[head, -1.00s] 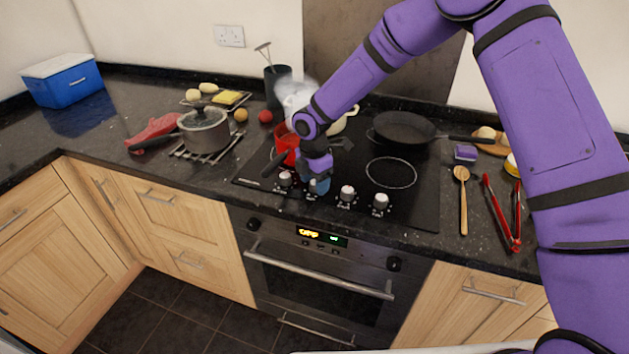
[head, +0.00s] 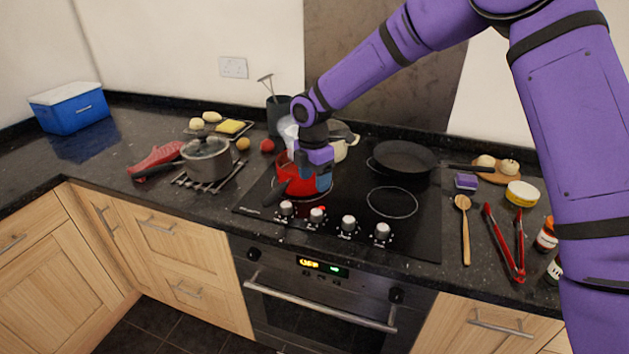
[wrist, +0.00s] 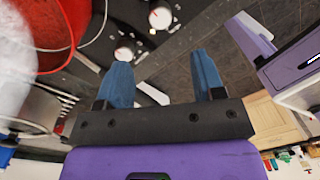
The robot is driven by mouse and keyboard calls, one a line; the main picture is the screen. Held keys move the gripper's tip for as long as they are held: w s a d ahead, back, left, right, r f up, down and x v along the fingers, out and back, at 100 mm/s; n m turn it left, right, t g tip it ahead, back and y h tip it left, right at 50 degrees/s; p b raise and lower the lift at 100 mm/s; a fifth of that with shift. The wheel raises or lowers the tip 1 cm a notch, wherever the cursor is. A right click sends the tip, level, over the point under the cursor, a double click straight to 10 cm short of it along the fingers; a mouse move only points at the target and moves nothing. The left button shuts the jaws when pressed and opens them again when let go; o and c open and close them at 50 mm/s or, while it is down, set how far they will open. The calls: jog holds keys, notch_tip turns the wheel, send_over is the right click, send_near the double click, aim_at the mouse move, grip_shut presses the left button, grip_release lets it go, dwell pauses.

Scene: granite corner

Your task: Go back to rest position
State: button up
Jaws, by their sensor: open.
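My gripper (head: 320,184) is open and empty, raised above the front left of the black hob (head: 350,220). In the wrist view its two blue fingers (wrist: 162,72) are spread apart with nothing between them. It hangs above the row of control knobs, apart from the second knob (head: 317,214), which has a small red spot beside it. Two knobs also show beyond the fingers in the wrist view (wrist: 160,17). The arm partly hides a red pot (head: 290,184) on the front left burner, with white steam around it.
A black frying pan (head: 402,157) and a cream pot (head: 344,140) stand at the hob's back. A lidded saucepan (head: 206,160) sits on a rack to the left. Red tongs (head: 505,240) and a wooden spoon (head: 464,230) lie right of the hob. The floor in front is clear.

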jog(key=shift+r, duration=0.1)
jog(key=s+d+r+m+t, duration=0.1)
jog(key=s+d+r+m, duration=0.3)
jog(key=d+r, duration=0.25)
jog(key=s+d+r+m+t+h, duration=0.1)
jog(key=s+d+r+m, duration=0.35)
jog(key=r, duration=0.25)
jog(key=s+d+r+m+t, duration=0.1)
jog(key=s+d+r+m, duration=0.2)
jog(key=d+r, duration=0.4)
jog(key=s+d+r+m+t, duration=0.1)
jog(key=s+d+m, duration=0.3)
jog(key=s, duration=0.3)
jog(key=s+d+r+m+y, duration=0.1)
jog(key=s+d+m, duration=0.3)
jog(key=s, duration=0.4)
jog(key=s+d+r+m+t, duration=0.1)
jog(key=s+d+r+m, duration=0.2)
jog(key=s+m, duration=0.3)
jog(key=shift+s+d+r+t, duration=0.15)
jog(key=shift+s+d+t, duration=0.2)
jog(key=shift+s, duration=0.8)
